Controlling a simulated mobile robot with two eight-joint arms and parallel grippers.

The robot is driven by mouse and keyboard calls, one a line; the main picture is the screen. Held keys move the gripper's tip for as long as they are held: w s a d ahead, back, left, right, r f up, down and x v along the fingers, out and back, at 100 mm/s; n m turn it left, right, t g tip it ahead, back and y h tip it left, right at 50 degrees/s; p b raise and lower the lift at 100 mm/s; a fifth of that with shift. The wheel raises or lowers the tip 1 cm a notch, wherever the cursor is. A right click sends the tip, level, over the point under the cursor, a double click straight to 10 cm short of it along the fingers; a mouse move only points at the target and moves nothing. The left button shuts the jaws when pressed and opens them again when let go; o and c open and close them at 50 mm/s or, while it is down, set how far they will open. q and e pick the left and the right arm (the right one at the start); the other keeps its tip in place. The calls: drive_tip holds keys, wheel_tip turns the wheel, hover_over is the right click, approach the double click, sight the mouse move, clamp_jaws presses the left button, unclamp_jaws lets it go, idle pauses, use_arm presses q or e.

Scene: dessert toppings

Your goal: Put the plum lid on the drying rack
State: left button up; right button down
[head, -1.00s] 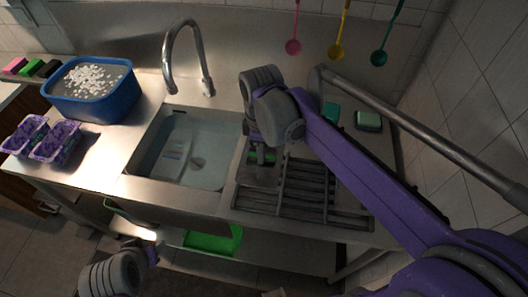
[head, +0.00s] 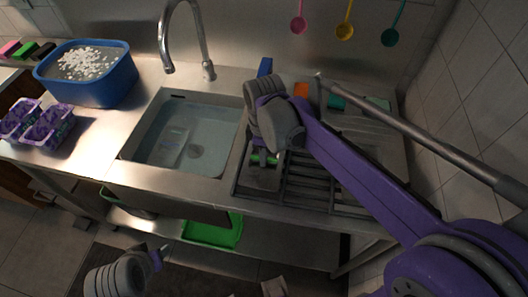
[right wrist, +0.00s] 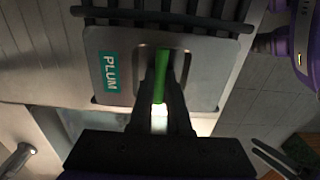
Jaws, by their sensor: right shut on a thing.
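The plum lid (right wrist: 112,72) is a flat grey plate with a teal PLUM label and a green handle. My right gripper (right wrist: 160,98) is shut on the green handle. In the head view the lid (head: 262,180) is at the left end of the dark slatted drying rack (head: 310,196), beside the sink. In the right wrist view the lid overlaps the rack's bars (right wrist: 165,18). I cannot tell whether it touches them. My left gripper (head: 158,252) is low at the bottom left, away from the counter, and its fingers are too unclear to read.
The sink (head: 185,145) with its tall faucet is left of the rack. A blue tub (head: 88,90) with white pieces and purple containers (head: 40,125) stand farther left. Ladles (head: 345,32) hang on the wall.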

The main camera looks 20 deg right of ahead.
drive_tip(key=shift+f, duration=0.65)
drive_tip(key=c, duration=0.8)
unclamp_jaws()
wheel_tip(320, 180, up, 11)
drive_tip(key=shift+f, duration=0.1)
